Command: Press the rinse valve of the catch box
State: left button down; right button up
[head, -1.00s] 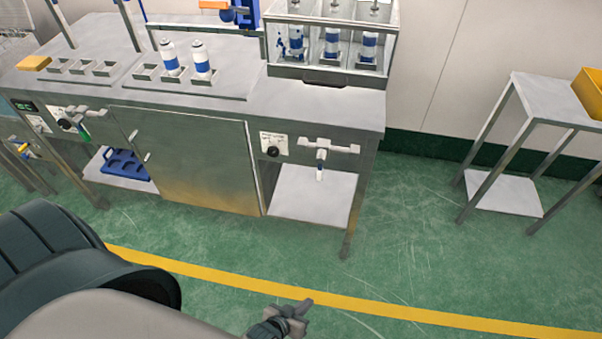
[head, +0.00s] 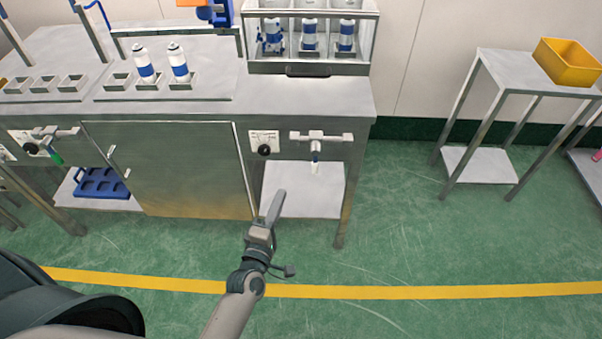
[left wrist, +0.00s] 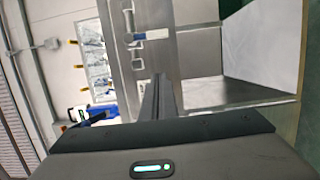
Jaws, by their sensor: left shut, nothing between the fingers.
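In the head view a black round knob (head: 264,150) sits on a white label plate on the bench front, right of the cabinet door. A pale pipe fitting with a short downward nozzle (head: 316,152) is to its right, above a low open shelf. I cannot tell which part is the rinse valve, or which is the catch box. My left gripper (head: 277,200) is shut and empty, below the right knob and apart from it. Its closed fingers (left wrist: 158,95) show in the left wrist view. My right gripper is not visible.
The metal bench (head: 200,107) carries white-and-blue cans (head: 179,64) in holders and a clear-fronted case (head: 310,68). A cabinet door (head: 175,168) and blue tray (head: 100,185) are below. A side table (head: 530,65) holds a yellow bin (head: 568,62). Green floor in front is clear.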

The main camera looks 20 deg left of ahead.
aim_at(315, 158)
pick_arm(q)
jog(key=shift+w, duration=0.1)
